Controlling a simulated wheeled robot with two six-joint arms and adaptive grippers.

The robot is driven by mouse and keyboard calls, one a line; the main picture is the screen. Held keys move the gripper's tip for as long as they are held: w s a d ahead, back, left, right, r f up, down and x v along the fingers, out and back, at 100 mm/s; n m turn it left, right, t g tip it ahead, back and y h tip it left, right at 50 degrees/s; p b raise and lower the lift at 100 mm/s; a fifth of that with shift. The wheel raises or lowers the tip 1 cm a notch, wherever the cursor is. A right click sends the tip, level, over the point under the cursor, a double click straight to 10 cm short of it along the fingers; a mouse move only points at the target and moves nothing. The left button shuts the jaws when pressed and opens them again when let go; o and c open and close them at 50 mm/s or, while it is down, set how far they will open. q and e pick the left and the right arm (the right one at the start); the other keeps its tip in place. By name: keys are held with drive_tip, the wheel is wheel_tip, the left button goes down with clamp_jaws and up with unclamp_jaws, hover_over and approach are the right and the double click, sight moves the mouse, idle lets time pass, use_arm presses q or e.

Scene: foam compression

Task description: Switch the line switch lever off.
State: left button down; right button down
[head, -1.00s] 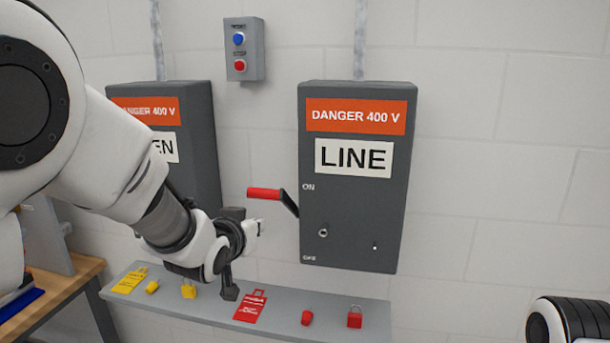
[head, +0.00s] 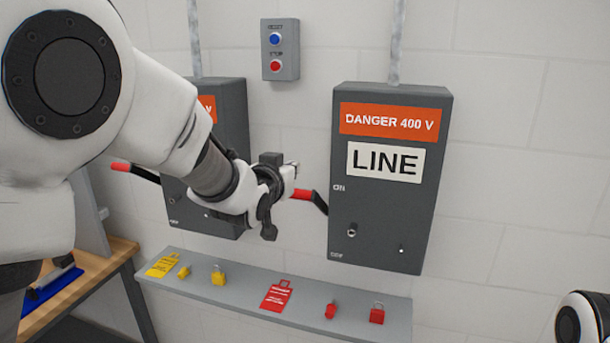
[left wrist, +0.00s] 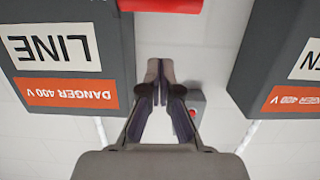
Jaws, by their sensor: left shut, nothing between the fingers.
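The LINE switch box (head: 385,215) is a grey cabinet on the wall, right of centre in the head view. Its lever has a red grip (head: 303,194) that sticks out from the box's left side, near the ON mark. My left gripper (head: 292,178) is at the left end of that grip; I cannot tell whether they touch. In the left wrist view, which is upside down, the gripper's fingers (left wrist: 158,82) are shut and empty, and the red grip (left wrist: 160,5) shows at the top edge, apart from the fingertips. My right gripper is not seen; only part of my right arm shows.
A second box (head: 232,125) with a red lever (head: 122,167) stands on the left, partly behind my arm. A button box (head: 280,50) is above. A shelf (head: 250,297) below carries yellow and red padlocks and tags. A wooden bench (head: 120,250) is at the left.

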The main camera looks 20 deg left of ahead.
sight(296, 190)
use_arm(q)
drive_tip(key=w+f+p, duration=0.1)
drive_tip(key=f, duration=0.1)
drive_tip(key=w+f+p, duration=0.1)
drive_tip(key=p, duration=0.1)
drive_tip(key=shift+w+d+f, duration=0.15)
drive_tip(key=shift+w+f, duration=0.2)
drive_tip(key=shift+s+f, duration=0.25)
drive_tip(key=shift+s, duration=0.05)
drive_tip(key=shift+w+f, duration=0.15)
drive_tip(key=shift+w, duration=0.05)
